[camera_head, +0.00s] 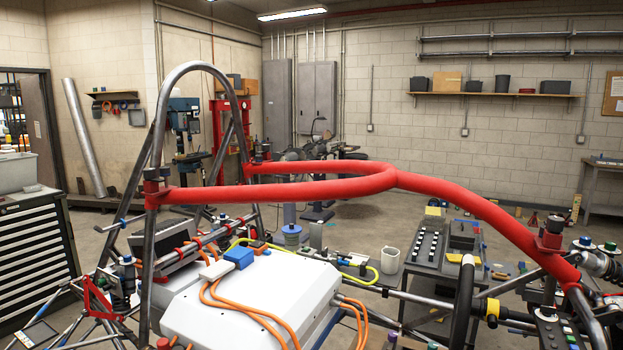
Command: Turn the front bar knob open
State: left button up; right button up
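A thick red tube bar (285,192) runs across the tube chassis, bending down at the right. At its right end, on the steering-wheel side, a dark red knob (552,232) stands on the bar in a clamp-like fitting; this looks like the front bar knob. Its turned position cannot be told. Neither of my grippers is in view.
A white box with orange cables (250,305) fills the chassis middle. A dark steering wheel (463,305) stands below the bar. A grey cart (445,262) with small parts is behind it. A drawer cabinet (35,255) stands at the left. Open floor lies behind the chassis.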

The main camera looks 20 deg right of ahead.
aim_at(555, 225)
jog(key=z, duration=1.95)
